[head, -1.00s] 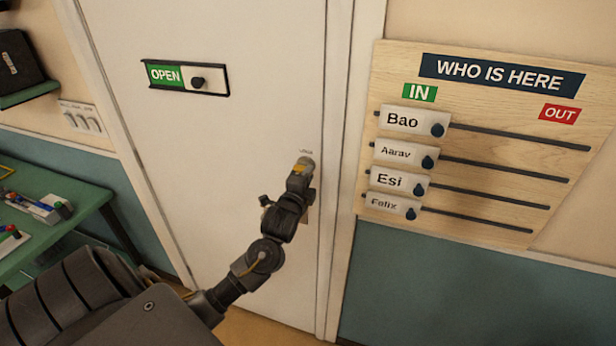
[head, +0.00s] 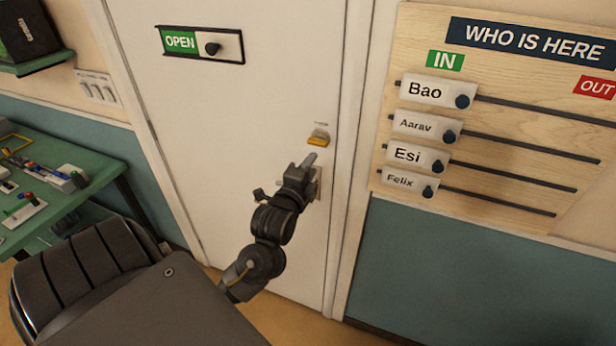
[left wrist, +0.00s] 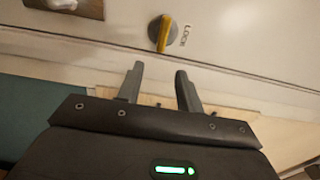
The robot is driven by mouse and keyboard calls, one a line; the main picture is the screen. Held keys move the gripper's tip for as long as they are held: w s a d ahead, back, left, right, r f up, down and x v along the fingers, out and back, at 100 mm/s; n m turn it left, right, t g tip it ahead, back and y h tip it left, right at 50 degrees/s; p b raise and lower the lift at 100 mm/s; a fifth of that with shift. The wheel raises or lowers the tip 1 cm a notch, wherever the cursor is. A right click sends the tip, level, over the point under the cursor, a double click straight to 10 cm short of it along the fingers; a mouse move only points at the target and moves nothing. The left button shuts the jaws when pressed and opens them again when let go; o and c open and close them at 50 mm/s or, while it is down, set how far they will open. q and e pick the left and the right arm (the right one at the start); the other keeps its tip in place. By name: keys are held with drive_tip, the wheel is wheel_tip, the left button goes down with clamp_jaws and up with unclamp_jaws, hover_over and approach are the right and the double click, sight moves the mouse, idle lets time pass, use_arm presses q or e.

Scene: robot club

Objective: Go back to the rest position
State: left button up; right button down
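My left gripper (head: 309,160) is in front of the white door (head: 270,75), just below the lock. In the left wrist view its two fingers (left wrist: 159,69) stand apart with nothing between them, so it is open and empty. The lock (head: 318,139) has a yellow turn piece, lying about level in the head view. In the left wrist view the lock (left wrist: 163,33) is beyond the fingertips, not touched by them. A metal plate (head: 317,186) on the door is partly hidden behind my gripper. My right gripper is not in view.
An OPEN slider sign (head: 200,43) is on the door. To the right hangs a WHO IS HERE board (head: 520,120) with several name sliders, all under IN. A green table (head: 75,205) with small parts stands at the left. Light switches (head: 97,87) are on the wall.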

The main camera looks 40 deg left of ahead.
use_arm(q)
drive_tip(key=shift+v, duration=0.85)
